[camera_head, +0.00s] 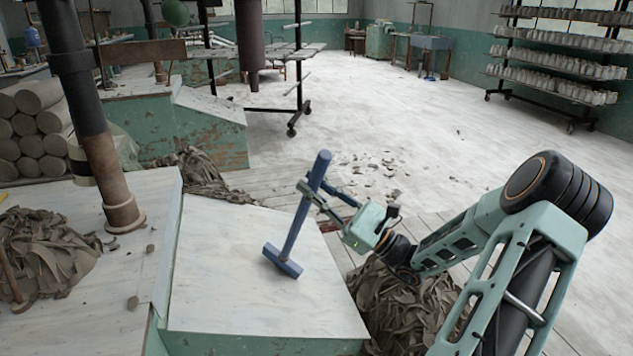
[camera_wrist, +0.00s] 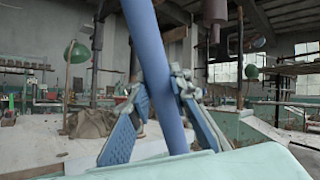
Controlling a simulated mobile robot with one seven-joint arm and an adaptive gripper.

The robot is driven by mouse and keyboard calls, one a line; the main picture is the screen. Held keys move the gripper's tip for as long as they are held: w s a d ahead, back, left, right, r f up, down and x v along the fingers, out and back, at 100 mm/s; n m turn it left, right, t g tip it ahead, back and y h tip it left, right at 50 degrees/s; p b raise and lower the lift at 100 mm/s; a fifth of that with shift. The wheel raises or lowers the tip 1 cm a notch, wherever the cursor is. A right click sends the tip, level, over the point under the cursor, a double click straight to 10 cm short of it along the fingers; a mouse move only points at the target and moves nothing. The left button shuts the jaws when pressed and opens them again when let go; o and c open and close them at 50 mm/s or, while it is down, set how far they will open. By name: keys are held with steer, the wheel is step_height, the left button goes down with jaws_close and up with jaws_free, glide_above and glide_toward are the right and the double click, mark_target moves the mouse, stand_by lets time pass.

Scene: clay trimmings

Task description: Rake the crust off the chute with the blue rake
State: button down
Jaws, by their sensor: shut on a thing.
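The blue rake (camera_head: 296,232) stands tilted over the pale sloping chute (camera_head: 225,290) in the head view. Its short crosswise head is low, at or just above the chute surface; I cannot tell if it touches. My gripper (camera_head: 317,190) is shut on the upper part of the rake's handle, with the handle top sticking out above the fingers. In the wrist view the blue handle (camera_wrist: 150,45) runs between the two blue finger pads. The chute face looks pale and mostly bare; I cannot make out a distinct crust on it.
Clay trimmings (camera_head: 400,305) are heaped on the floor below the chute, under my arm. Another heap (camera_head: 40,250) lies on the bench at left. A rusty post (camera_head: 105,160) rises from that bench near a few small lumps. The floor beyond is largely open.

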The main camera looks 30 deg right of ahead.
steer(key=d, duration=0.1)
steer(key=d+f, duration=0.1)
steer(key=d, duration=0.1)
steer(key=shift+s+d+f, duration=0.25)
steer(key=shift+s+f, duration=0.15)
step_height(320, 180, up, 6)
steer(key=d+p, duration=0.2)
steer(key=p, duration=0.2)
steer(key=shift+s+d+f+p, duration=0.2)
steer(key=shift+s+p, duration=0.1)
steer(key=shift+p, duration=0.1)
steer(key=shift+r, duration=0.1)
steer(key=r+p, duration=0.1)
steer(key=d+r+p, duration=0.1)
steer(key=p, duration=0.1)
steer(key=shift+s+d+r, duration=0.1)
steer(key=shift+s+r, duration=0.05)
steer(key=shift+r, duration=0.1)
stand_by(1.0)
